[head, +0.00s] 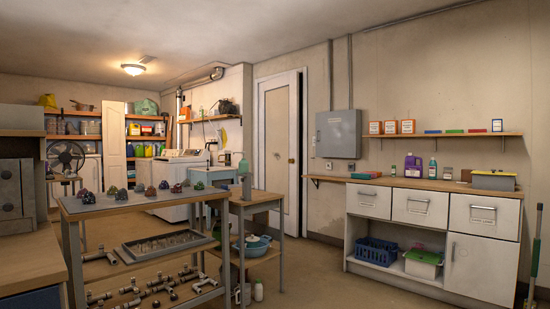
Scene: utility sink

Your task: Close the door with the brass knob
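A white door (275,145) stands in the back wall right of the middle of the head view. A small brass-coloured knob (291,160) shows near its right side. A narrow dark strip runs down between the door's right edge and the white frame, so the door looks slightly ajar, though how far is hard to tell. Neither of my grippers is in view.
A grey cart (140,205) with rocks and pipe fittings and a wood-topped side table (256,197) stand in front of the door's left side. A long white cabinet (435,215) lines the right wall. Open floor (310,275) lies between them.

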